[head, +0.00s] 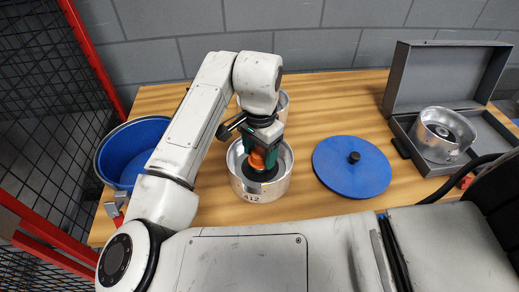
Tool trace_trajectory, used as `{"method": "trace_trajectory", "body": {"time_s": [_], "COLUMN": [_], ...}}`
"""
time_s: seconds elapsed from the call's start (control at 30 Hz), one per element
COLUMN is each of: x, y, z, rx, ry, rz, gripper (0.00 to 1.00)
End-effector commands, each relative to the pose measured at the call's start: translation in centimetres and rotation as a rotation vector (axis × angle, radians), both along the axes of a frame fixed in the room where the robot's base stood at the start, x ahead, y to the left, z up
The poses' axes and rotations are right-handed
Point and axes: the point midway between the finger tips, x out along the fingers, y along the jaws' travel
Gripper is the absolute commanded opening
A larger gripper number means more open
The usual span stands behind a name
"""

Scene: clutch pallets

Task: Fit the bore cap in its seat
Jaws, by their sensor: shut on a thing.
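My gripper (262,158) reaches down into an open metal drum marked A12 (262,190) on the wooden table. It is shut on an orange piece, which I take to be the bore cap (258,159). The cap is inside the drum's rim, above or at a dark round part in the drum's middle. My gripper hides part of the cap, and I cannot tell whether the cap touches the seat. The seat itself is not clearly visible.
A blue round lid (335,173) with a black knob lies right of the drum. A second metal drum (284,105) stands behind my arm. An open grey case (447,72) holds another metal drum (437,151) at right. A blue tub (127,160) is at left, near red-framed mesh.

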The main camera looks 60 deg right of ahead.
Motion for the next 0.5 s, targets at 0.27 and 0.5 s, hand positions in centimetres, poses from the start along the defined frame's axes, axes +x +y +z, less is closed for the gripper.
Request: {"method": "trace_trajectory", "body": {"time_s": [0.27,0.5], "x": [0.0,0.0], "y": [0.0,0.0], "z": [-0.7,-1.2], "rx": [0.000,0.000], "ry": [0.000,0.001], "rz": [0.000,0.000], "gripper": [0.33,0.33]}}
